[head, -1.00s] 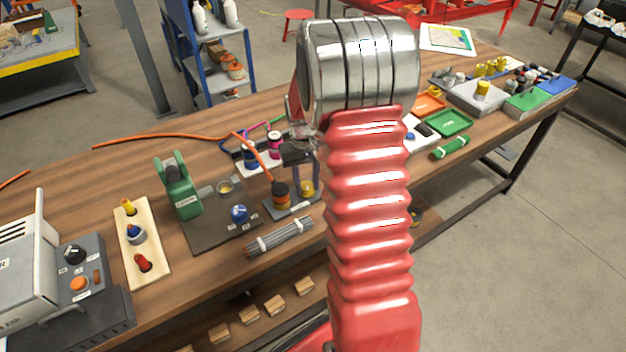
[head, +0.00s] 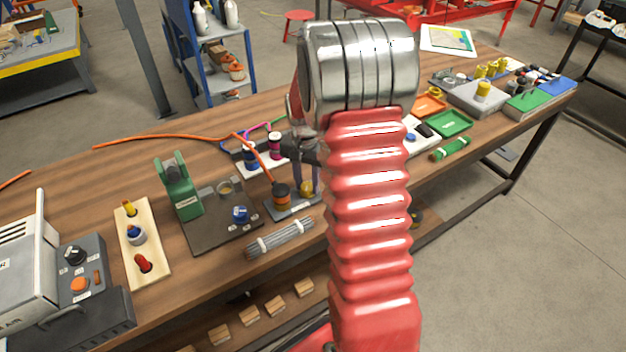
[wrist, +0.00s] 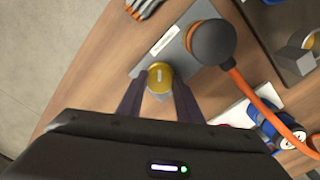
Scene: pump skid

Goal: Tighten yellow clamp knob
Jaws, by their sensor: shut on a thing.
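The yellow clamp knob (wrist: 159,77) shows in the wrist view between the fingertips of my gripper (wrist: 157,88). A small pale pointer mark is on its top. In the head view the knob (head: 307,188) is low between the two dark fingers of my gripper (head: 307,186), which point down at it. My gripper is shut on the knob. The knob stands on a grey base plate (head: 284,211), beside a black and orange round fitting (head: 281,195) with an orange hose. The same fitting (wrist: 211,42) is at upper right of the knob in the wrist view.
A bundle of grey rods (head: 280,238) lies in front of the plate. A dark board with a green device (head: 178,190) stands to the left. The orange hose (head: 190,136) runs back across the bench. My red arm hides the bench right of the knob.

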